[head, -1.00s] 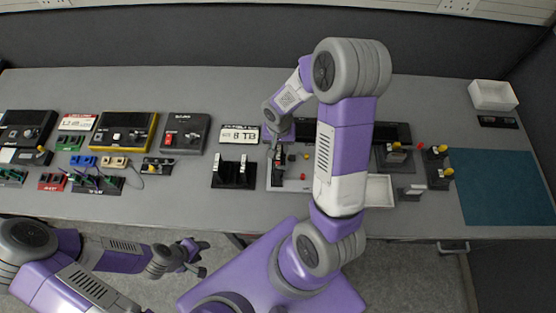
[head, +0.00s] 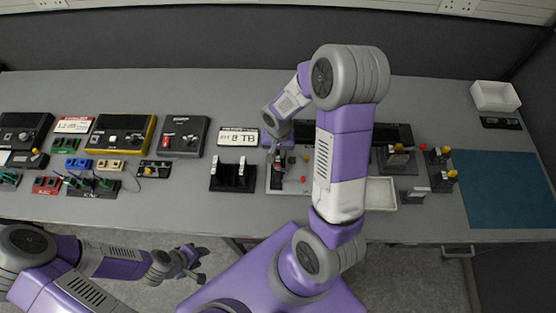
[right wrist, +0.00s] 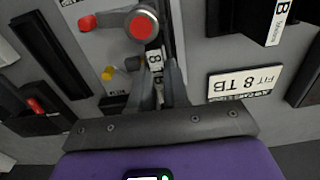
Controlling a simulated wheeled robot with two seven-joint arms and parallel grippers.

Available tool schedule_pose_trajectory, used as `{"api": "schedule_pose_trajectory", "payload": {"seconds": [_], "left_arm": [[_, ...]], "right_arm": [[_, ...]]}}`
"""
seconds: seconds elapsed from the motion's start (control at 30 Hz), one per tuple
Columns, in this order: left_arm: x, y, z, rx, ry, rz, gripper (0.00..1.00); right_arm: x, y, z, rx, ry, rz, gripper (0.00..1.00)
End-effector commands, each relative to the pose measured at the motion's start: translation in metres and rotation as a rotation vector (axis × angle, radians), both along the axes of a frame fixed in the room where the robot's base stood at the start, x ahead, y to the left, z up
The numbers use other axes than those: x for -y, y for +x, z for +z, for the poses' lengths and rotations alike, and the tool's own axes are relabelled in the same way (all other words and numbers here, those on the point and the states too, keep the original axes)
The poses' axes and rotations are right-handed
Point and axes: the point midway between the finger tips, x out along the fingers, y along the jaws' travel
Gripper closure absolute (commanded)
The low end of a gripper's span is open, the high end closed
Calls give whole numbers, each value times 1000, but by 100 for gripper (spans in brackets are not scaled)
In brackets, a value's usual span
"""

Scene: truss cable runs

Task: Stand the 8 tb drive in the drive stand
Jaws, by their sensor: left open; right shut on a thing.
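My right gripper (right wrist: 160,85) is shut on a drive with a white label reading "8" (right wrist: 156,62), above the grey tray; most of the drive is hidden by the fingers. In the head view this gripper (head: 274,155) is small, at the tray's left end. The black drive stand (head: 233,178) with two pale uprights is on the table just left of the tray. It shows partly at the upper right of the right wrist view (right wrist: 247,18). A "FIT 8 TB" sign (head: 238,137) lies behind the stand. My left gripper (head: 187,262) is open and empty in front of the table.
The grey tray (head: 292,186) holds small red and yellow-topped parts. Several black devices and coloured blocks fill the table's left side. A white bin (head: 494,96) and a teal mat (head: 500,190) are at the right. My right arm covers the tray's middle.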

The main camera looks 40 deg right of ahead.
Motion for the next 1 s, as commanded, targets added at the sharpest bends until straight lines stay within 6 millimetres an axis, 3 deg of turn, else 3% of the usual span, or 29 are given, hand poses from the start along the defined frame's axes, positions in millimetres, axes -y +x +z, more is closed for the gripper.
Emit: {"api": "schedule_pose_trajectory", "payload": {"seconds": [1.0], "left_arm": [[0, 0, 36, 0, 0, 0, 57]], "right_arm": [[0, 0, 49, 0, 0, -1, 100]]}}
